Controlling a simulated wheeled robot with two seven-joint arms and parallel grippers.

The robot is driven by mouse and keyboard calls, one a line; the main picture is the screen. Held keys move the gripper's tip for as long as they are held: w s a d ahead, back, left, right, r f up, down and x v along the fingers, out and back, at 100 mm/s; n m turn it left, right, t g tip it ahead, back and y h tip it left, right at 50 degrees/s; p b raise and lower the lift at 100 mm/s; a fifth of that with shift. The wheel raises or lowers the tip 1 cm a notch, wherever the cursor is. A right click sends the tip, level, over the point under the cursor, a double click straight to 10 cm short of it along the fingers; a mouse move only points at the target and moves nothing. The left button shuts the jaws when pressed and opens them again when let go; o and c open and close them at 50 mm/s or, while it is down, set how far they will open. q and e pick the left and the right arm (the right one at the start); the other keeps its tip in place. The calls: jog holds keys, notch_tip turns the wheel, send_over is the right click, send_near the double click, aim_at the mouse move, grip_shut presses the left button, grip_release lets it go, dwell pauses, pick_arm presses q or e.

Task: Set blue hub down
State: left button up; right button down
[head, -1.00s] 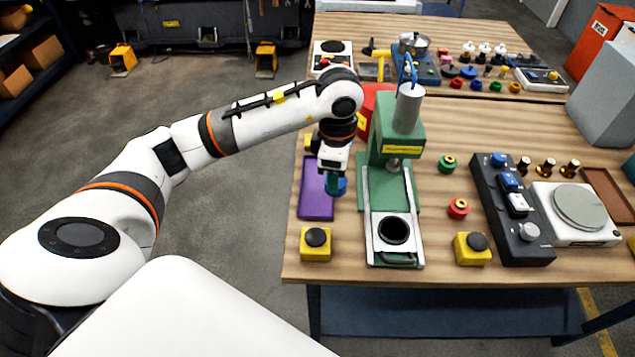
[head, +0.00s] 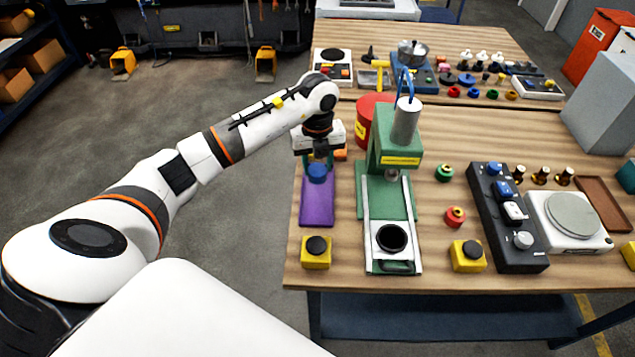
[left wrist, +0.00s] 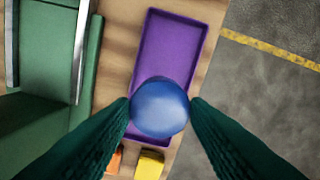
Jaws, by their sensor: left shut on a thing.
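The blue hub (head: 317,172) is held between the fingers of my left gripper (head: 317,165), which is shut on it. In the left wrist view the hub (left wrist: 160,107) sits between the two dark green fingertips, over the near end of the purple tray (left wrist: 170,50). In the head view the hub is over the far part of the purple tray (head: 317,210). I cannot tell whether the hub touches the tray floor. The rest of the tray is empty. My right gripper is not in view.
A green press (head: 395,150) with a white-railed slide stands right of the tray. A yellow button box (head: 316,258) is in front of it. A red drum (head: 370,118) stands behind. The table's left edge is close beside the tray.

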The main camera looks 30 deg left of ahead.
aim_at(318, 180)
pick_arm(q)
notch_tip(318, 180, down, 6)
jog(key=shift+p, duration=0.75)
jog(key=shift+f, duration=0.2)
jog(key=shift+f, duration=0.1)
jog(key=o, duration=1.2)
jog(key=shift+c, duration=0.2)
jog(key=shift+r, duration=0.25)
notch_tip(318, 180, up, 11)
jog(key=b, duration=0.3)
jog(key=shift+f+b, duration=0.2)
jog(key=shift+b, duration=0.1)
jog(key=shift+r, duration=0.55)
